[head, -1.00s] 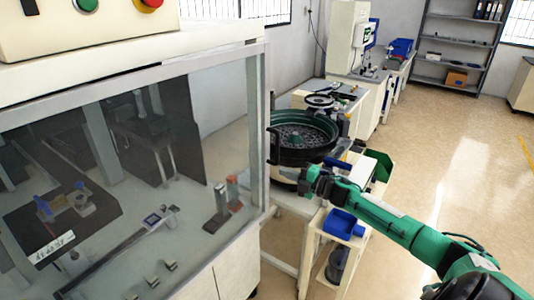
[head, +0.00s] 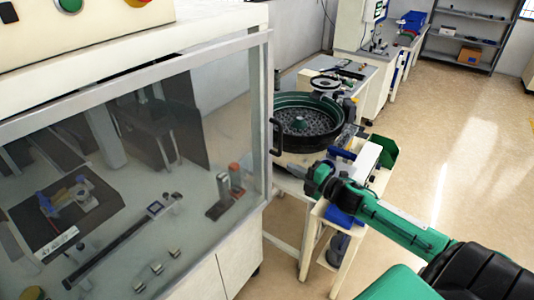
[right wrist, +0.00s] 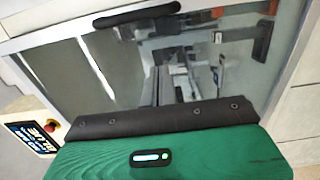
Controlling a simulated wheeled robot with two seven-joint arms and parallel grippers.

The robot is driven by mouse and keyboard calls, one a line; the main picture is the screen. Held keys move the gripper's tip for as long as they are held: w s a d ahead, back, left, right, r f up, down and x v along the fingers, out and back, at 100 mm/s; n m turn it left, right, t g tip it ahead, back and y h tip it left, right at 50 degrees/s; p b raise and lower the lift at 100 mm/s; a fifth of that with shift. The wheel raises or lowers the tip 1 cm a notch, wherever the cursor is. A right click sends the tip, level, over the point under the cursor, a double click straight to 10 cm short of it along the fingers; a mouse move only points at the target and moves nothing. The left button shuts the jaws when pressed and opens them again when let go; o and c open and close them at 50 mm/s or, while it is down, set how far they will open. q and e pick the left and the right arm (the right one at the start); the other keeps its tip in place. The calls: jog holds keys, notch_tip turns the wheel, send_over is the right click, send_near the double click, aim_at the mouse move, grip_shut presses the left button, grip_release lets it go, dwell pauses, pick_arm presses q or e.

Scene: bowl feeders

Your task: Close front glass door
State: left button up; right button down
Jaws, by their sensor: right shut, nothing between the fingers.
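The front glass door (head: 150,165) is a large see-through pane in a grey frame on the white machine cabinet at the left of the head view. A black bar handle (head: 277,137) stands upright on its right edge. I cannot tell how far the door stands from shut. My right gripper (head: 318,180), on the green arm, is to the right of the handle and apart from it. In the right wrist view the gripper (right wrist: 160,120) is shut and empty. Beyond it are a glass pane (right wrist: 215,75) and a black handle (right wrist: 137,18). My left gripper is out of view.
A green-rimmed bowl feeder (head: 305,122) stands behind the right arm. A small cart with a blue bin (head: 343,217) is below the gripper. A control box with buttons (head: 100,30) tops the cabinet. Open floor (head: 470,150) lies to the right.

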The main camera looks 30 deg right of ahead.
jog(key=p, duration=0.4)
send_near(259, 152)
jog(key=x, duration=0.5)
jog(key=shift+w+d+r, duration=0.1)
jog(key=shift+w+r, duration=0.1)
jog(key=shift+x, duration=0.8)
jog(key=shift+f, duration=0.15)
